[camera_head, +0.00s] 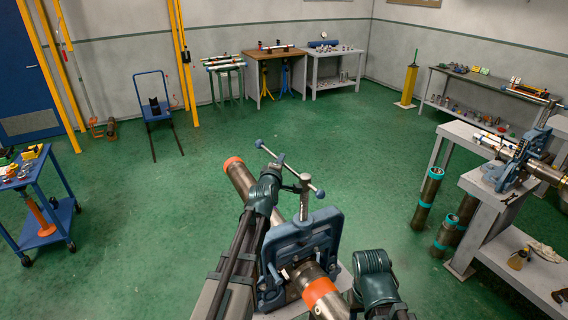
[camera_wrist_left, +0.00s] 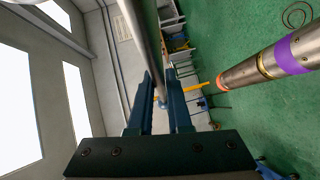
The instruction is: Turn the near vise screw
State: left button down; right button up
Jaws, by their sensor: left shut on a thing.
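The near vise (camera_head: 312,240) is blue and stands at the bottom centre of the head view. Its upright steel screw (camera_head: 304,203) rises from the top and carries a slanting crossbar (camera_head: 296,174) with blue ball ends. My left gripper (camera_head: 278,164) is shut on the crossbar, left of the screw. In the left wrist view the grey bar (camera_wrist_left: 143,42) runs down between the two blue fingers (camera_wrist_left: 162,100). A pipe with orange bands (camera_head: 240,175) passes through the vise. My right arm shows at the bottom, right of the vise; its fingers are not visible.
The pipe's far part, with a purple band, crosses the right of the left wrist view (camera_wrist_left: 265,60). A second blue vise (camera_head: 520,160) stands on a grey bench (camera_head: 485,190) at the right. Upright pipes (camera_head: 427,198) stand beside it. A blue cart (camera_head: 40,205) stands left; the green floor between is clear.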

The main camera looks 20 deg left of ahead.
pick_arm(q)
jog(key=shift+s+f, duration=0.1)
jog(key=shift+s, duration=0.05)
pick_arm(e)
jog(key=shift+d, duration=0.25)
pick_arm(q)
jog(key=c, duration=0.8)
grip_release()
jog(key=shift+c, duration=0.2)
